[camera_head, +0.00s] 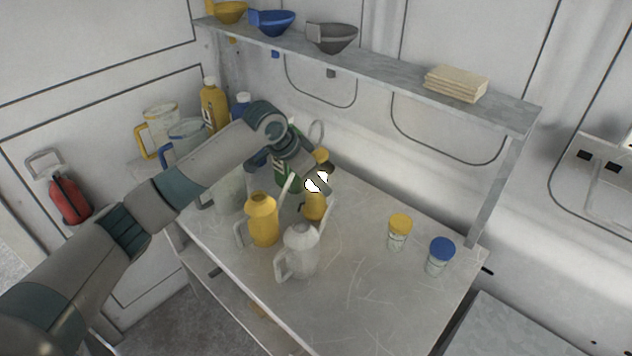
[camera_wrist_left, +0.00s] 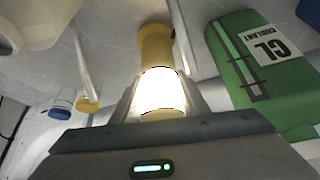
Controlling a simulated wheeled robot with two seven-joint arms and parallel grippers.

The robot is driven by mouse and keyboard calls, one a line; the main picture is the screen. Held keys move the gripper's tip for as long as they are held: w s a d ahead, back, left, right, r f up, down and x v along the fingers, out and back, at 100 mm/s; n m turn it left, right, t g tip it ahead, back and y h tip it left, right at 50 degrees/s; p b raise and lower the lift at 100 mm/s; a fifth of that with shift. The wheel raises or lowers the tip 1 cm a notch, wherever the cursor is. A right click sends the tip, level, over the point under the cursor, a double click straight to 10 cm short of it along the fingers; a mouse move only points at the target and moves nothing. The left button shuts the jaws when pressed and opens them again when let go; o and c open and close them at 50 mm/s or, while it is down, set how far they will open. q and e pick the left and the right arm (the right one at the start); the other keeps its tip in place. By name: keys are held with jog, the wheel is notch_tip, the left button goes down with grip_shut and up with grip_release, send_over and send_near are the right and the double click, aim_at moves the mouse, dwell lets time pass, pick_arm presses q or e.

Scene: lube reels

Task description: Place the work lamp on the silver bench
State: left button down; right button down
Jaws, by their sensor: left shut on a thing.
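The work lamp (camera_head: 314,207) has a yellow body, a glowing white middle and a grey hook above. It is upright at the back of the scratched silver-grey bench (camera_head: 360,285). My left gripper (camera_head: 317,181) is shut on the lamp around its glowing part. In the left wrist view the lamp (camera_wrist_left: 155,45) sits between the fingers, its glow very bright. I cannot tell whether its base touches the bench. My right gripper is not in view.
A green container (camera_wrist_left: 262,75) stands close beside the lamp. A yellow can (camera_head: 263,220) and a pale can (camera_head: 300,250) stand in front. Yellow-lidded (camera_head: 399,232) and blue-lidded (camera_head: 440,255) jars are at right. A shelf (camera_head: 400,80) overhangs the back. The bench's front right is clear.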

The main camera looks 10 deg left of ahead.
pick_arm(q)
jog(key=shift+f, duration=0.55)
jog(key=shift+f, duration=0.1)
jog(key=c, duration=1)
grip_release()
jog(key=shift+c, duration=0.2)
jog(key=b+v, duration=0.3)
jog(key=v, duration=0.9)
